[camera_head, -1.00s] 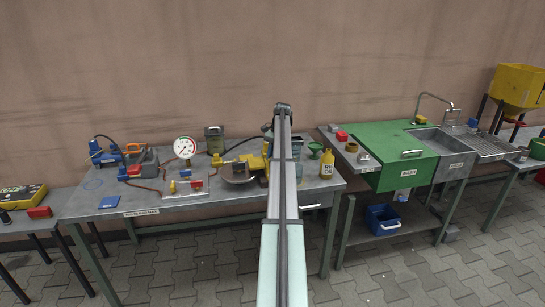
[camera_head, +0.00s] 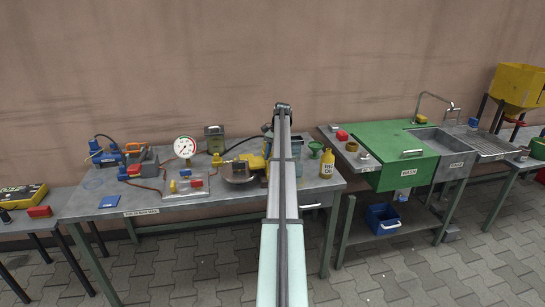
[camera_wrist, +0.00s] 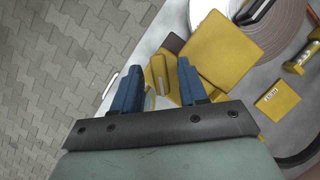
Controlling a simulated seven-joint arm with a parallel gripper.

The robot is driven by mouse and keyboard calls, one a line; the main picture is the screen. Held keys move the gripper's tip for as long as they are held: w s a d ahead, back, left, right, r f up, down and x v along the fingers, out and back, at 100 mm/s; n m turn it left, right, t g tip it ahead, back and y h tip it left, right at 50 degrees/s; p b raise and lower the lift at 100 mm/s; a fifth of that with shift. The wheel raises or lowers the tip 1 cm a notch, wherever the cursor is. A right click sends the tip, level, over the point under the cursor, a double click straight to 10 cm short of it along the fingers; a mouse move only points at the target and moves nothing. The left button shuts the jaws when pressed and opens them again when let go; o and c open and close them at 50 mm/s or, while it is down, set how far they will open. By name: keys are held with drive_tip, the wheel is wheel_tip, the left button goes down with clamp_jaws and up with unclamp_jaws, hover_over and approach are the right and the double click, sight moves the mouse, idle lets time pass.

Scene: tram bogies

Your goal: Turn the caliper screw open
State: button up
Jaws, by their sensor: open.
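The yellow caliper (camera_head: 255,162) sits beside a round brake disc (camera_head: 238,172) on the workbench, in the head view. In the wrist view the yellow caliper body (camera_wrist: 222,52) lies right of my fingers, with the pale disc (camera_wrist: 268,28) beyond it. My gripper (camera_wrist: 159,68) is open, its two blue fingers pointing at the caliper's near side. A small yellow bar (camera_wrist: 158,74) shows between the fingertips, with a pale round part partly visible below it. I cannot tell whether the fingers touch it. In the head view my arm hides my gripper and part of the caliper.
The bench's front edge runs beside my gripper, with paved floor (camera_wrist: 60,60) to the left. A yellow labelled block (camera_wrist: 277,101) and a hose lie right.

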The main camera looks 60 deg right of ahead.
drive_tip(key=shift+r, duration=0.1)
drive_tip(key=shift+d+r, duration=0.35)
drive_tip(key=shift+r, duration=0.1)
drive_tip(key=d, duration=1.1)
drive_tip(key=shift+d, duration=0.4)
drive_tip(key=shift+o, duration=0.2)
